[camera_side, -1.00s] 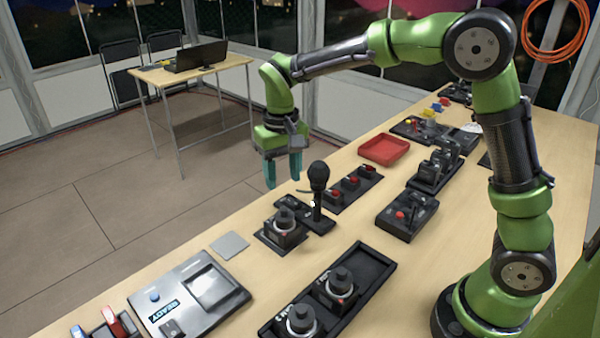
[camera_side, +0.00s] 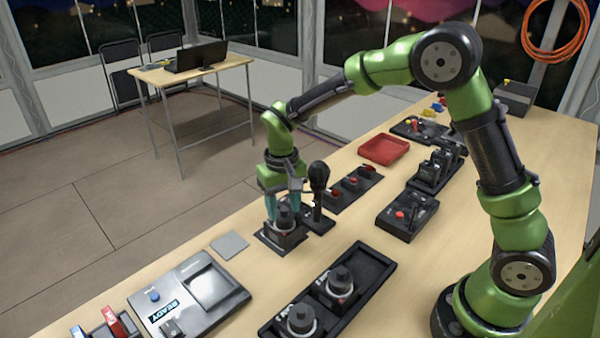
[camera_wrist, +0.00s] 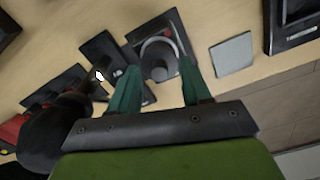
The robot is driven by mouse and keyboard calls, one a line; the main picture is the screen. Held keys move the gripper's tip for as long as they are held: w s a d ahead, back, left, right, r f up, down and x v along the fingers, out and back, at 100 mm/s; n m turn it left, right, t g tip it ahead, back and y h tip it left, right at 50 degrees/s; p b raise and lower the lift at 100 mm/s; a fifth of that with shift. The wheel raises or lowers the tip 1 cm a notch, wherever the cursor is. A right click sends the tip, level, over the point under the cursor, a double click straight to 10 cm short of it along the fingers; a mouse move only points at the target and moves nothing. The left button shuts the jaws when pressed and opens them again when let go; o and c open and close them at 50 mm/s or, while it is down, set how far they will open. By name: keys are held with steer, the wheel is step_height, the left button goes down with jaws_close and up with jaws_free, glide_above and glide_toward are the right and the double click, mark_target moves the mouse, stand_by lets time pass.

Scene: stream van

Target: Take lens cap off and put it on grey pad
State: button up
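A black camera (camera_side: 282,238) with its lens pointing up stands on a dark base near the microphone. A dark round lens cap (camera_side: 284,215) tops its lens. In the wrist view the cap (camera_wrist: 159,58) lies between the two teal fingers, partly shaded. My gripper (camera_side: 283,208) is pointed down over the camera, its fingers open on either side of the cap; I cannot see contact. The grey pad (camera_side: 229,245) lies flat and empty on the table, left of the camera; it also shows in the wrist view (camera_wrist: 232,54).
A black microphone (camera_side: 318,185) stands close to the right of my gripper. A control panel (camera_side: 190,297) lies at the front left. A tray with two more cameras (camera_side: 368,268) lies in front, and a red tray (camera_side: 384,149) farther back.

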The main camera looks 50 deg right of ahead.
jaws_close()
steer(key=shift+r, duration=0.1)
